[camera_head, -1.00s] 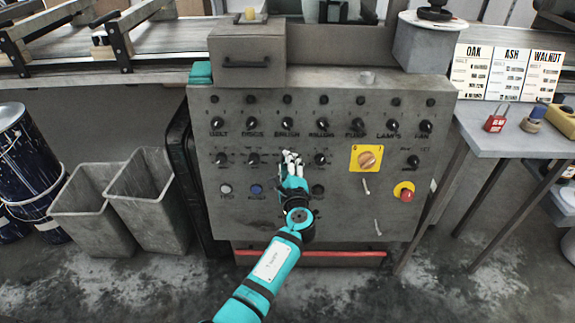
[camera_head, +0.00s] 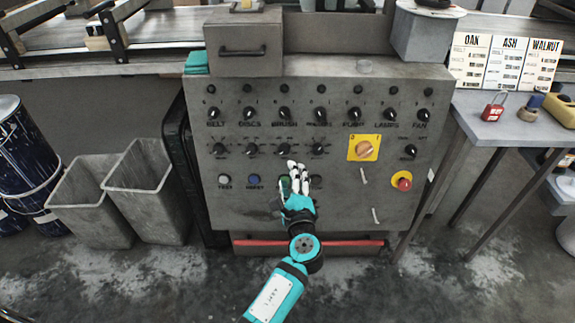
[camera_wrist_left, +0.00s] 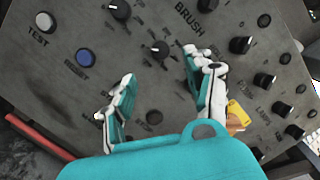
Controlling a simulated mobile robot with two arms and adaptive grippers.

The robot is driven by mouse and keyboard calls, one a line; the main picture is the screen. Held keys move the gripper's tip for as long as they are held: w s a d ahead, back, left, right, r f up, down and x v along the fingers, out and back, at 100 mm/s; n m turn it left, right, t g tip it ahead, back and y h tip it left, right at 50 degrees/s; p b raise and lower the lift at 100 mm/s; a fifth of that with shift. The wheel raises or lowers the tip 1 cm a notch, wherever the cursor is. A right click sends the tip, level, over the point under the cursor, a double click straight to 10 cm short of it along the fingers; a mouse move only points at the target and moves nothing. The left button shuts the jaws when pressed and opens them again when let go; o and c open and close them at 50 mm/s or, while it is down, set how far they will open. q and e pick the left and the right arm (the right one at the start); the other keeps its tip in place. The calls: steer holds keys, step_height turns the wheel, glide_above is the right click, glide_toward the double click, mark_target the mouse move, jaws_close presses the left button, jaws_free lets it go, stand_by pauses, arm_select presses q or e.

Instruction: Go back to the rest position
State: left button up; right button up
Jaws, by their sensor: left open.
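My left gripper (camera_head: 297,167) is in front of the lower middle of the grey control panel (camera_head: 230,205), with its white fingertips just below the lower row of black knobs. In the left wrist view the same gripper (camera_wrist_left: 165,72) has its two finger groups spread apart with nothing between them. The blue reset button (camera_wrist_left: 86,56) and the white test button (camera_wrist_left: 45,22) lie to their left, and a dark button (camera_wrist_left: 154,117) shows between the fingers. Whether the fingers touch the panel is unclear. My right gripper is not in view.
The panel has a yellow-backed rotary switch (camera_head: 364,148) and a red stop button (camera_head: 404,184) on its right. Grey bins (camera_head: 150,205) stand on the left. The floor before the panel is open.

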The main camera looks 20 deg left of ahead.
arm_select(q)
steer(key=shift+v, duration=1.1)
steer(key=shift+f, duration=0.1)
